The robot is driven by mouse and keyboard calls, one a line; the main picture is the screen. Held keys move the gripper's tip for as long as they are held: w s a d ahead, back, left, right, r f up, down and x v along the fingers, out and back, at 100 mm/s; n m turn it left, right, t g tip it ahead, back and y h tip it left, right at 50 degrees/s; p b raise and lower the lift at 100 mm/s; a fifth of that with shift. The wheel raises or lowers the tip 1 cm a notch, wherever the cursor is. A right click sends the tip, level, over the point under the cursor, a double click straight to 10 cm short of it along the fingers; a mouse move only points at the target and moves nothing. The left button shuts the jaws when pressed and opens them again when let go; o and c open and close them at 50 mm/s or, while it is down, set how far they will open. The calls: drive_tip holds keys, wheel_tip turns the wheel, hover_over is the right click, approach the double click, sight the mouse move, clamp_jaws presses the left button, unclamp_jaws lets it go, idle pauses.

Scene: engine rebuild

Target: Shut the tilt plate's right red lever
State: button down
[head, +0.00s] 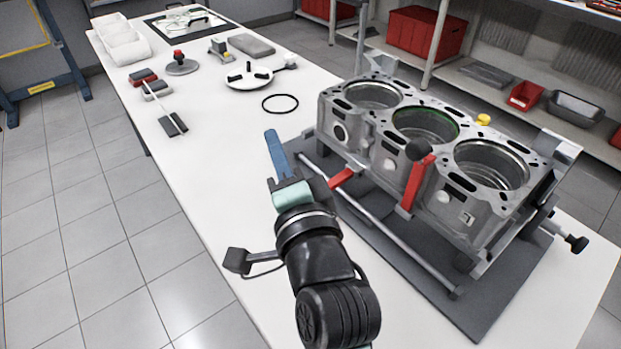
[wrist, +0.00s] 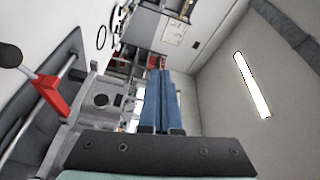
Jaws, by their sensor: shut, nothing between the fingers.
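The engine block (head: 375,150), grey with three large bores, sits on the dark tilt plate (head: 465,312). The right red lever (head: 417,184) stands upright against the block's near side, with a black knob on top. The left red lever (head: 342,178) lies low, pointing toward my gripper. My gripper (head: 271,133) is shut and empty, left of the block and above the white table. Its blue fingers (wrist: 164,75) are together in the wrist view. One red lever (wrist: 51,96) with a black knob shows at left there; I cannot tell which.
A long metal bar (head: 385,232) runs along the plate's near side. A black ring (head: 280,103), a white disc part (head: 248,77) and a dark-bladed tool (head: 172,125) lie farther back on the table (head: 225,150).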

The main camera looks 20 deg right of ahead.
drive_tip(key=s+d+f+m+g+p, duration=0.2)
drive_tip(key=s+f+m+p, duration=0.1)
drive_tip(key=f+m+p, duration=0.1)
drive_tip(key=s+d+f+m+g+p, duration=0.1)
drive_tip(key=s+d+f+m+p, duration=0.1)
drive_tip(key=s+f+m+p, duration=0.1)
drive_tip(key=s+d+f+m+g+p, duration=0.2)
drive_tip(key=s+f+m+p, duration=0.1)
drive_tip(key=f+m+p, duration=0.1)
drive_tip(key=shift+s+d+f+m+g+p, duration=0.15)
drive_tip(key=shift+f+m+g+p, duration=0.25)
drive_tip(key=shift+m, duration=0.4)
drive_tip(key=shift+f, duration=0.1)
drive_tip(key=b+x, duration=0.1)
drive_tip(key=x, duration=0.9)
